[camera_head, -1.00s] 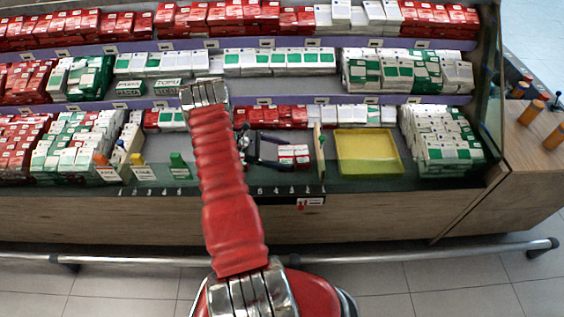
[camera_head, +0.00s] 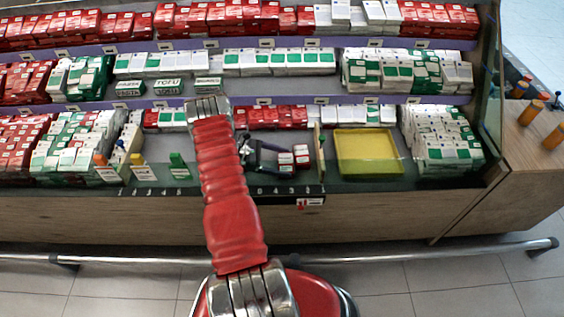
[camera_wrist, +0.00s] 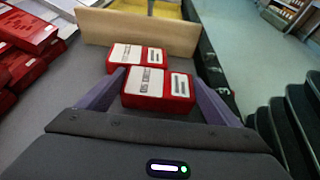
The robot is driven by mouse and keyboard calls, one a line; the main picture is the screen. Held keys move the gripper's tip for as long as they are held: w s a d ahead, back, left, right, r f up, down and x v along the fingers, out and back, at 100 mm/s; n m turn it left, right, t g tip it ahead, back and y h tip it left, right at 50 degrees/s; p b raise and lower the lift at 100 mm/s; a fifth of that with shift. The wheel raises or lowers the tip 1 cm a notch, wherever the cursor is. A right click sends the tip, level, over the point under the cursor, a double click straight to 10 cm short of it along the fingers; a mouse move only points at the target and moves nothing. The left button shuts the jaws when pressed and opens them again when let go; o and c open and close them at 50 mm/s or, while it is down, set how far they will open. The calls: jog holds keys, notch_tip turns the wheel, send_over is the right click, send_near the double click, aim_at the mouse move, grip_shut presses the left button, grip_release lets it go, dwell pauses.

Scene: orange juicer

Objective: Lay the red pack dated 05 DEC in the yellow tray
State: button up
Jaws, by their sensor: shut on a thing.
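My gripper (camera_head: 280,159) is at the lower shelf, left of a divider. In the wrist view its purple fingers (camera_wrist: 156,78) are shut on the nearer red pack (camera_wrist: 158,90), which has white labels. A second red pack (camera_wrist: 142,56) lies just beyond it, towards the divider. Both also show in the head view, the held pack (camera_head: 286,161) left of the other pack (camera_head: 301,155). The print is too small to read a date. The yellow tray (camera_head: 369,174) is empty, right of the divider; its edge shows at the top of the wrist view (camera_wrist: 178,10).
The upright wooden divider (camera_wrist: 140,31) stands between the packs and the tray; it also shows in the head view (camera_head: 319,150). Red packs (camera_wrist: 30,45) are piled at the left in the wrist view. White and green packs (camera_head: 445,145) stand right of the tray.

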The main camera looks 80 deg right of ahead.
jog(key=shift+f, duration=0.1)
jog(key=o, duration=1)
jog(key=shift+o, duration=0.2)
jog(key=v, duration=1.2)
